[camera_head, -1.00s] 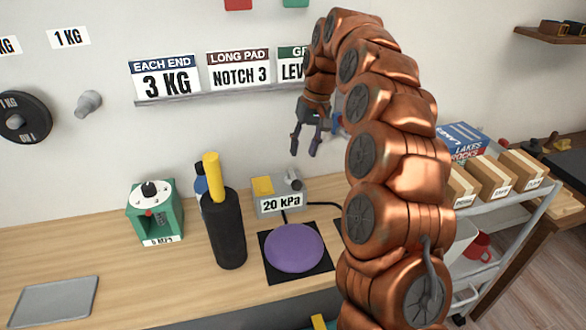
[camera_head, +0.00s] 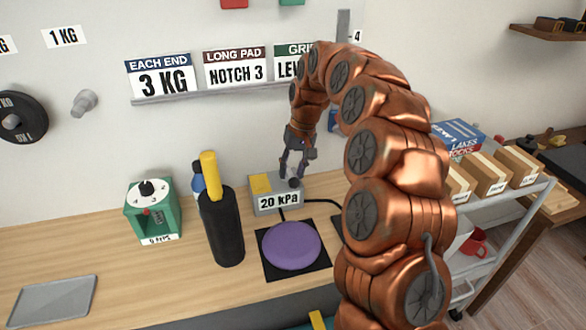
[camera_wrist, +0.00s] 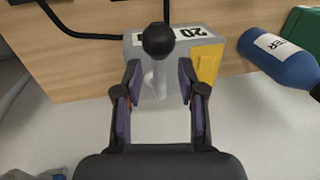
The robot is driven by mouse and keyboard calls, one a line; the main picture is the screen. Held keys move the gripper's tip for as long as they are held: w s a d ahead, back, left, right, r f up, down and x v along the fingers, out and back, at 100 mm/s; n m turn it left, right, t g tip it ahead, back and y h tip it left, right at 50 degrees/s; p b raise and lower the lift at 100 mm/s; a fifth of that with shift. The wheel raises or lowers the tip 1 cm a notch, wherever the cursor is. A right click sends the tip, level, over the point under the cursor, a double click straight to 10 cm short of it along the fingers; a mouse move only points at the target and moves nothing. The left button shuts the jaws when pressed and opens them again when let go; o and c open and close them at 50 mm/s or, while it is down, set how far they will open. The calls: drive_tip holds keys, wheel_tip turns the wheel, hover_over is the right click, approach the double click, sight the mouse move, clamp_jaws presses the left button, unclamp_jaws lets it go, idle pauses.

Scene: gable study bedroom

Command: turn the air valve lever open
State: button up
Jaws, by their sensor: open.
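The air valve is a grey box (camera_head: 272,208) with a "20 kPa" label and a yellow block on top, standing at the back of the wooden bench. Its lever is a pale grey arm ending in a dark round knob (camera_wrist: 158,40), seen in the wrist view. My gripper (camera_head: 294,178) is right over the lever, pointing down. In the wrist view my gripper (camera_wrist: 158,85) is open, with one finger on each side of the lever's grey arm. The knob lies just past the fingertips. I cannot tell whether either finger touches the lever.
A purple pad (camera_head: 291,246) on a black mat lies in front of the valve box. A black cylinder with a yellow top (camera_head: 222,225) and a blue bottle (camera_wrist: 280,58) stand to its left. A green device (camera_head: 154,211) is farther left. A trolley with wooden boxes (camera_head: 488,175) stands right.

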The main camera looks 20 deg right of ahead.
clamp_jaws()
idle(0.6)
